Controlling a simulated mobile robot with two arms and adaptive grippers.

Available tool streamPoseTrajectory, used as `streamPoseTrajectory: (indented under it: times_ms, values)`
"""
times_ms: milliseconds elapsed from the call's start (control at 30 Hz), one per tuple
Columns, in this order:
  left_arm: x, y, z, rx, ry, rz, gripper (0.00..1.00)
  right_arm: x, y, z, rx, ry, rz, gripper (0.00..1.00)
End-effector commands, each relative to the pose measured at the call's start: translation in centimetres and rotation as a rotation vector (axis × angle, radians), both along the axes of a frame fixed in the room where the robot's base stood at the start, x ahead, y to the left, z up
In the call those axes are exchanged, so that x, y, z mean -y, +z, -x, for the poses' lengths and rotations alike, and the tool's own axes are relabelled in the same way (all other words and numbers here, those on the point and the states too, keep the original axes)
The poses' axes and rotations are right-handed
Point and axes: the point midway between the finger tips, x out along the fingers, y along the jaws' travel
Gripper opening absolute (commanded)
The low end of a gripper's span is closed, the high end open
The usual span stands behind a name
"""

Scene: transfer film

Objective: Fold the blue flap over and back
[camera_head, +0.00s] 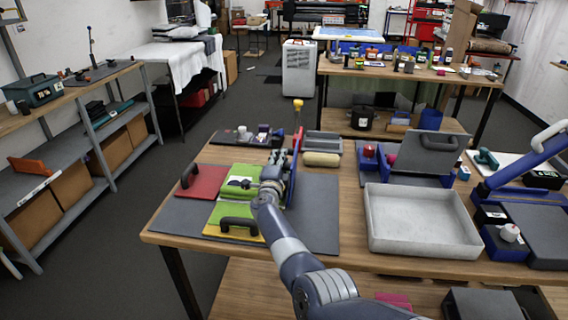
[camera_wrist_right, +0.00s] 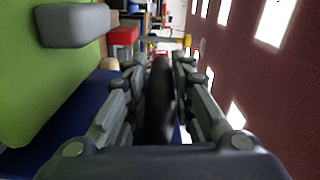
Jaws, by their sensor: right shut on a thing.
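The blue flap (camera_head: 294,172) stands raised, seen nearly edge-on, on the grey mat (camera_head: 318,205) at the near left of the wooden table. My right gripper (camera_head: 274,176) is at its left side, reaching in from below. In the right wrist view my right gripper (camera_wrist_right: 160,95) is shut on a dark bar-like handle, with a blue surface (camera_wrist_right: 72,122) beside it. The handle is hidden behind the gripper in the head view. My left gripper is not in view.
Left of the gripper are a red panel (camera_head: 204,181) and green panels (camera_head: 225,216) with dark handles. A grey tray (camera_head: 422,246) stands to the right, and a beige roll (camera_head: 321,159) lies behind. The mat right of the flap is clear.

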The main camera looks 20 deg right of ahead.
Motion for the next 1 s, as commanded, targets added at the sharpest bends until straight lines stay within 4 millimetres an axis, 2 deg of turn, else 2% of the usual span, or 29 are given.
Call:
streamPoseTrajectory:
  times_ms: [567,600,667,700,1000]
  values:
    - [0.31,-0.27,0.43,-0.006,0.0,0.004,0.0,-0.35,0.18,-0.34,-0.017,0.002,0.037,0.0]
    - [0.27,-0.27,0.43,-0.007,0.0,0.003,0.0,-0.34,0.2,-0.34,-0.017,0.002,0.037,0.24]
    - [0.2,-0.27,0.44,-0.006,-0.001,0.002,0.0,-0.34,0.21,-0.35,-0.017,0.001,0.037,0.38]
    - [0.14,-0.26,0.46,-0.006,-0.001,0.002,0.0,-0.33,0.24,-0.35,-0.017,0.001,0.037,0.41]
    - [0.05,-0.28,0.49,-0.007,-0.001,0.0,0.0,-0.37,0.11,-0.32,-0.016,0.001,0.034,0.41]
